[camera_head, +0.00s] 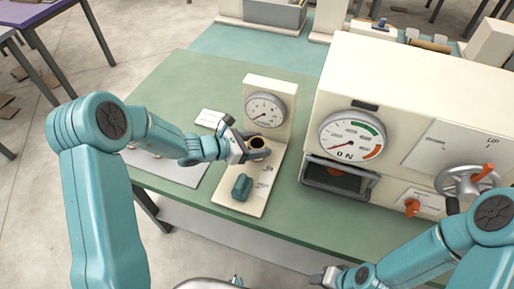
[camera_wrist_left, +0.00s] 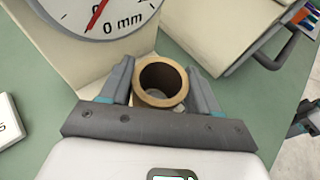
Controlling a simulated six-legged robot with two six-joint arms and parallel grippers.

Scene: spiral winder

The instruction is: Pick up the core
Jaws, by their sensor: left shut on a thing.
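The core (camera_head: 257,142) is a short brown tube with a dark hollow. It stands with its open end up, in front of the small dial gauge (camera_head: 265,110). My left gripper (camera_head: 256,149) is shut on it. In the left wrist view the core (camera_wrist_left: 161,80) sits between the two fingers of my left gripper (camera_wrist_left: 160,88), one on each side. Whether its lower end touches the cream gauge base (camera_head: 250,205) is hidden. My right gripper (camera_head: 328,277) is low at the bottom edge, away from the core; its jaws are too unclear to read.
The large cream machine (camera_head: 400,110) with a dial, drawer and handwheel (camera_head: 470,183) stands to the right. Green table (camera_head: 190,80) is clear behind.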

